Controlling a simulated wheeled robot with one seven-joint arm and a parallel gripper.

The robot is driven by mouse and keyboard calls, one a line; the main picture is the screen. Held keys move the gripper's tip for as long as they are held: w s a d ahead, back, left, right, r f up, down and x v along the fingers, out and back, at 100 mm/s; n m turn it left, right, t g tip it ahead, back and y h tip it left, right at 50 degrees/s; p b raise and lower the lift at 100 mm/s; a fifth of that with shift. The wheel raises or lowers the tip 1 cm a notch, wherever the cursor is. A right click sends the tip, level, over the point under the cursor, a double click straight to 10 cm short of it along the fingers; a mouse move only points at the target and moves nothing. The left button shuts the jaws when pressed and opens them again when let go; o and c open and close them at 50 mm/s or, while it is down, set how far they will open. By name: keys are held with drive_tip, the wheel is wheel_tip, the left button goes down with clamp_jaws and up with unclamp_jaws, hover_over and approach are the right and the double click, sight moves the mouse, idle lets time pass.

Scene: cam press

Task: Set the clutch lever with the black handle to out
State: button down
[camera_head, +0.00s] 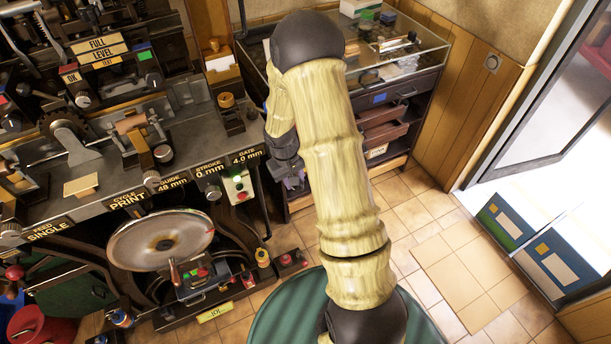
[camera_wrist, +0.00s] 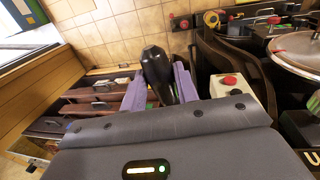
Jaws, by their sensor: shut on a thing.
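The clutch lever's black handle (camera_wrist: 157,66) stands up between the two purple fingers of my gripper (camera_wrist: 160,88) in the wrist view. The fingers are closed on it, one on each side. The lever's lower part is hidden behind the gripper body. In the head view my gripper (camera_head: 293,182) is at the right end of the press, partly behind my arm. The handle is not clearly visible there, and I cannot read an in or out mark for the lever.
A box with red and green buttons (camera_head: 238,184) sits close left of my gripper. The press's round metal disc (camera_head: 160,240) is further left. A glass-topped cabinet (camera_head: 425,60) with open drawers (camera_head: 385,135) stands behind.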

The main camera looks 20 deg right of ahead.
drive_tip(key=shift+s+a+m+b, duration=0.1)
drive_tip(key=shift+a+m+b, duration=0.6)
drive_tip(key=shift+a, duration=1.2)
drive_tip(key=c, duration=1.1)
unclamp_jaws()
drive_tip(key=shift+a+r, duration=0.1)
drive_tip(key=shift+o, duration=0.2)
wheel_tip(320, 180, up, 17)
drive_tip(key=a+b, duration=0.1)
drive_tip(key=a, duration=0.1)
drive_tip(key=shift+a, duration=0.2)
drive_tip(key=s+f+t+y, duration=0.1)
drive_tip(key=s+f+t, duration=0.1)
drive_tip(key=s, duration=1.3)
drive_tip(key=shift+a+n+t+y, duration=0.2)
drive_tip(key=shift+n+t+y, duration=0.1)
drive_tip(key=shift+n+y, duration=0.1)
